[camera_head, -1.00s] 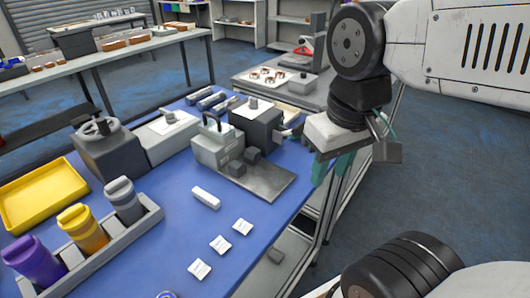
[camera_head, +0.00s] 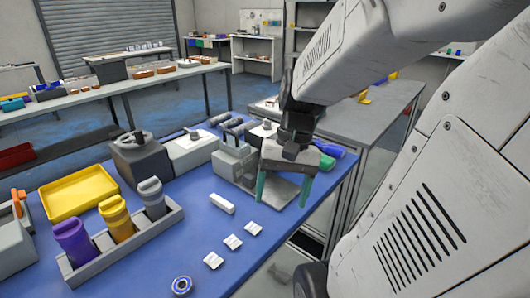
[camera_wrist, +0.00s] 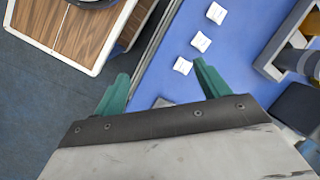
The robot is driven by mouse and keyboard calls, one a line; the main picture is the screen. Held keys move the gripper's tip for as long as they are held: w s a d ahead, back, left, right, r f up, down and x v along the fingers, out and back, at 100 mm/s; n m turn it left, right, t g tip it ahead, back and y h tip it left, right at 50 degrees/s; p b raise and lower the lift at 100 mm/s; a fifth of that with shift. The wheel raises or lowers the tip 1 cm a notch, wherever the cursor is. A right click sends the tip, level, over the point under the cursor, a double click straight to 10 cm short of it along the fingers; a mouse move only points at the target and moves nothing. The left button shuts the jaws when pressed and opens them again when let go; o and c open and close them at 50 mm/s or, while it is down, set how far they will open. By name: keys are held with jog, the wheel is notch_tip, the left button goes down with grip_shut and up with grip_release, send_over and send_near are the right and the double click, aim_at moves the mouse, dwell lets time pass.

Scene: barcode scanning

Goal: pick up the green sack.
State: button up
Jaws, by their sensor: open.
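A green object (camera_head: 326,163), which looks like the green sack, lies on the far right part of the blue table, beside a blue-purple one. It is partly hidden behind my gripper and arm in the head view. My gripper (camera_head: 284,192) is open and empty, pointing down with its teal fingers apart, in front of the green sack in the picture. The wrist view shows the same open fingers (camera_wrist: 160,72) over the table edge, with no green sack visible there.
A rack (camera_head: 123,243) holds purple, yellow and grey containers at the left front. A yellow tray (camera_head: 78,192) lies behind it. Small white packets (camera_head: 232,242) lie on the blue table (camera_head: 170,220). A grey machine (camera_head: 232,160) stands near my gripper.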

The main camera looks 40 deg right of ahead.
aim_at(327, 159)
jog(key=w+d+f+m+t+y, duration=0.1)
jog(key=d+m+t, duration=0.1)
jog(key=d+m, duration=0.1)
jog(key=w+d+f+m+t+y, duration=0.1)
jog(key=d+f+m+t, duration=0.1)
jog(key=d+m, duration=0.2)
jog(key=w+d+f+m+t+y, duration=0.1)
jog(key=d+f+m, duration=0.1)
jog(key=d+m, duration=0.2)
jog(key=shift+d+f+t+y, duration=0.2)
jog(key=shift+d+t+y, duration=0.2)
jog(key=shift+d, duration=0.15)
jog(key=d+f+m+t+h, duration=0.1)
jog(key=d+m+t+h, duration=0.1)
jog(key=d+m, duration=0.3)
jog(key=d+f+m+t+h, duration=0.1)
jog(key=d+m+t+h, duration=0.1)
jog(key=d+m, duration=0.3)
jog(key=d+f+m+t+h, duration=0.1)
jog(key=d+m+t, duration=0.3)
jog(key=d, duration=0.6)
jog(key=shift+d+f+m+h, duration=0.2)
jog(key=shift+d+m+h, duration=0.05)
jog(key=shift+m+h, duration=0.7)
jog(key=shift+w+d+m, duration=0.15)
jog(key=shift+w+m, duration=0.1)
jog(key=shift+w, duration=0.05)
jog(key=x, duration=0.7)
jog(key=shift+w+d, duration=0.1)
jog(key=shift+d, duration=0.25)
